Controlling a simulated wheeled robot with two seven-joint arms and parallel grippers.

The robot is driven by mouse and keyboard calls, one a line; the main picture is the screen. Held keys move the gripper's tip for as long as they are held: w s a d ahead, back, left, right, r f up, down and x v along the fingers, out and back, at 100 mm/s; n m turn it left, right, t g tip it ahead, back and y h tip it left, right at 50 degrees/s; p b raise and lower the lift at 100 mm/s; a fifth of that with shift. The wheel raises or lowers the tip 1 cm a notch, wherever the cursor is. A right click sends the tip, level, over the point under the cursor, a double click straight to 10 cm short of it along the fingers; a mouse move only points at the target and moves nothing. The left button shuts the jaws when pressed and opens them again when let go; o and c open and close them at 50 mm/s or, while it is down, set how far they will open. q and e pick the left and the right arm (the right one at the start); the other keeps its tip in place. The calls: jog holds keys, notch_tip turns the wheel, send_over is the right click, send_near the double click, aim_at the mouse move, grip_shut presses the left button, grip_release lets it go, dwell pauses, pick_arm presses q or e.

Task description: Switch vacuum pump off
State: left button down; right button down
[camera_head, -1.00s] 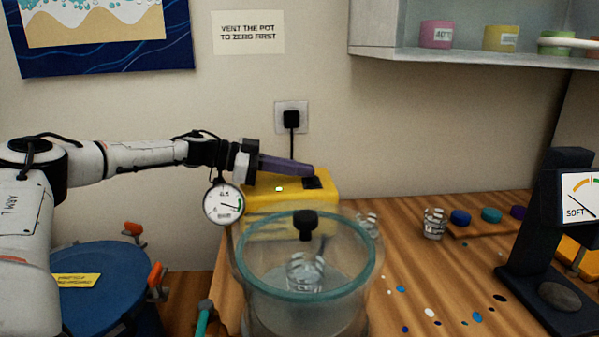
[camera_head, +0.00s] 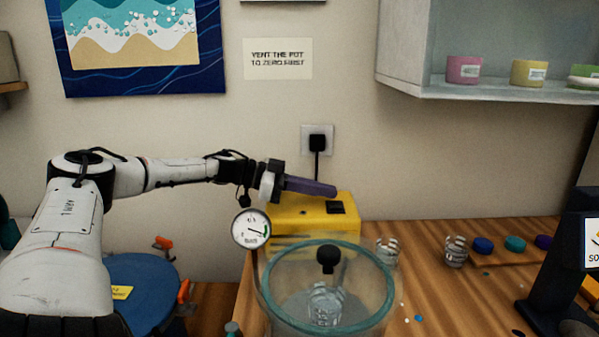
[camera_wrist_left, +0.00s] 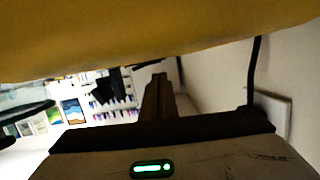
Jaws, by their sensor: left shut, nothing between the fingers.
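The vacuum pump (camera_head: 300,215) is a yellow box against the wall, behind the glass pot. A black switch (camera_head: 336,208) sits on its top at the right. No green light shows on the pump's top. My left gripper (camera_head: 332,190), with purple-grey fingers, is shut and empty. It reaches across from the left just above the pump's top, its tips near the switch; I cannot tell whether they touch it. In the left wrist view, the shut fingers (camera_wrist_left: 157,90) point up the picture and a yellow surface (camera_wrist_left: 150,35) fills the top. My right gripper is out of view.
The glass pot (camera_head: 265,290) with a black knob and a cup inside stands in front of the pump. A round gauge (camera_head: 251,229) stands at its left. Cups (camera_head: 456,250) and coloured discs are to the right. A black plug (camera_head: 317,143) sits in the wall socket.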

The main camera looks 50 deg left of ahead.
pick_arm(q)
notch_tip(320, 180, up, 4)
jog(key=p, duration=0.3)
jog(key=shift+w+a, duration=0.1)
jog(key=shift+a, duration=0.05)
jog(key=p+v, duration=0.2)
jog(key=shift+a+p, duration=0.2)
jog(key=shift+p, duration=0.2)
jog(key=shift+s+a+f+b, duration=0.1)
jog(key=shift+s+f+b, duration=0.35)
jog(key=shift+b, duration=0.3)
jog(key=shift+s+a+r, duration=0.15)
jog(key=shift+s+a, duration=0.1)
jog(key=shift+s, duration=0.05)
jog(key=v, duration=0.6)
jog(key=shift+w+a, duration=0.15)
jog(key=shift+a, duration=0.05)
